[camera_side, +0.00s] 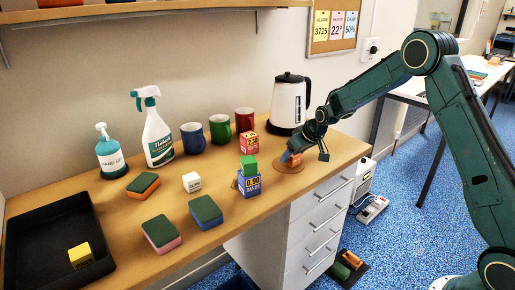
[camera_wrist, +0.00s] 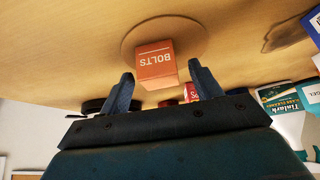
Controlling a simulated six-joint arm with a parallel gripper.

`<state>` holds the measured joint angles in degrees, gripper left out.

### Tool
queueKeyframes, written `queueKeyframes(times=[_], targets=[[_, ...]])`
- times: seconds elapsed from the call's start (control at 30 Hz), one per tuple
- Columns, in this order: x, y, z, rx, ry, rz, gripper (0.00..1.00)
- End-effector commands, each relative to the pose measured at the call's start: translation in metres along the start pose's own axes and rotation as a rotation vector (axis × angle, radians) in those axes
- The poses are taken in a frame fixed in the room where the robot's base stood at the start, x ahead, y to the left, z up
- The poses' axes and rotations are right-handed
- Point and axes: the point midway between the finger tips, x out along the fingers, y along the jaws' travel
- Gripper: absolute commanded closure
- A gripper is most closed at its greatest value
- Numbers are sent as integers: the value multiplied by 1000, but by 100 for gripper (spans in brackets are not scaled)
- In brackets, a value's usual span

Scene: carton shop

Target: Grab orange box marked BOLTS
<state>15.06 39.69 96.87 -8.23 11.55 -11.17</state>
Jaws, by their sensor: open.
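The orange box marked BOLTS (camera_wrist: 155,64) stands on a round brown disc (camera_wrist: 195,32) on the bench; its lettering is upside down in the wrist view. In the side view the box (camera_side: 296,159) is small and partly hidden by my gripper (camera_side: 305,155). My gripper is open, and in the wrist view its two fingers (camera_wrist: 162,80) show on either side of the box, with a gap at each side. Neither finger visibly touches the box. How deep the box sits between the fingers is hard to tell.
A red box (camera_side: 249,144) and a green block on a blue box (camera_side: 249,186) stand left of the disc (camera_side: 288,168). A kettle (camera_side: 290,103) stands behind. Mugs, bottles, sponges, a white box (camera_side: 192,182) and a black tray (camera_side: 28,225) with a yellow box (camera_side: 81,256) lie further left.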

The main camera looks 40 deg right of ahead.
Motion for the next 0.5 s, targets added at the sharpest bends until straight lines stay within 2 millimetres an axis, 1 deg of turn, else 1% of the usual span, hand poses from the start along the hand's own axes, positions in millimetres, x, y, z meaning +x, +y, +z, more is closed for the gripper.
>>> queueKeyframes(times=[0.03,0.17,0.5], targets=[[4,0,0,0,-1,0,36],[9,0,0,0,0,1,36],[10,0,0,0,0,1,36]])
